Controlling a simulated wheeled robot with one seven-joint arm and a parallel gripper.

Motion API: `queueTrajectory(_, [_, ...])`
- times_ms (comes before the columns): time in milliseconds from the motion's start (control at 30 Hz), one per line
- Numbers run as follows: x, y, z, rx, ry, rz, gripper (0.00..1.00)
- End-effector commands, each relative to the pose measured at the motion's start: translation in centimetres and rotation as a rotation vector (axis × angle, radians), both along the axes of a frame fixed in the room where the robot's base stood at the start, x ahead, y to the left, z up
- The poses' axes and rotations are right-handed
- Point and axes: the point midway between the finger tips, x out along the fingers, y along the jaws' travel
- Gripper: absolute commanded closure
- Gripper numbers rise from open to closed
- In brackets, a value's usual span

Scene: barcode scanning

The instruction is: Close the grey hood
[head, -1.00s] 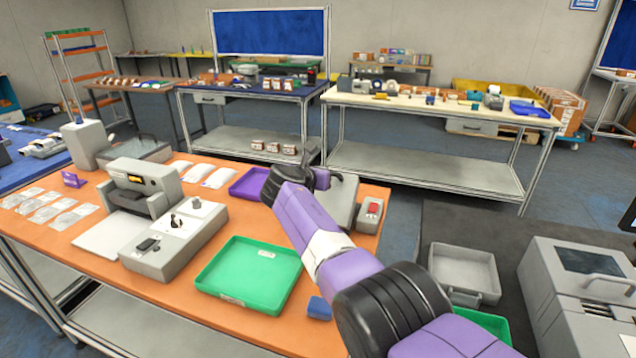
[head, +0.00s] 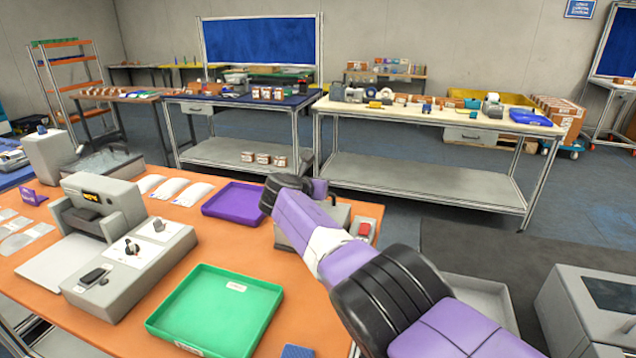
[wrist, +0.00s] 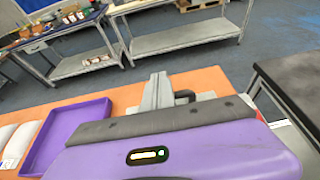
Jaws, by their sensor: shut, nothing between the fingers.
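The grey hood (head: 339,214) belongs to a grey unit (head: 287,236) at the right end of the orange table, partly hidden behind my arm. What shows of the hood lies low and nearly flat; whether it is fully down cannot be told. In the wrist view a pale grey surface with a dark handle (wrist: 184,97), likely the hood's, shows just past my fingers. My gripper (wrist: 157,90) is shut and empty, close to that handle; contact cannot be made out. In the head view its fingers are hidden behind my purple arm.
A red-topped box (head: 365,229) stands right of the unit. A purple tray (head: 233,199) and a green tray (head: 215,308) lie to its left. A grey scanner station (head: 102,205) stands farther left. A grey machine (head: 590,305) is at the right. Floor behind the table is clear.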

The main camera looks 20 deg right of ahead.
Motion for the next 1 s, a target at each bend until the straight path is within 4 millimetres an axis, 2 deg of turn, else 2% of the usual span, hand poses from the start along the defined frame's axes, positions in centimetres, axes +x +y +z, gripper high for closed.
queueTrajectory(700, [0.0, 0.0, -0.5, -0.001, -0.001, 0.0, 1.0])
queueTrajectory(867, [-0.1, 0.1, 0.4, -0.001, -0.001, 0.0, 1.0])
queueTrajectory(1000, [-0.2, 0.3, 1.8, -0.001, 0.0, 0.0, 1.0])
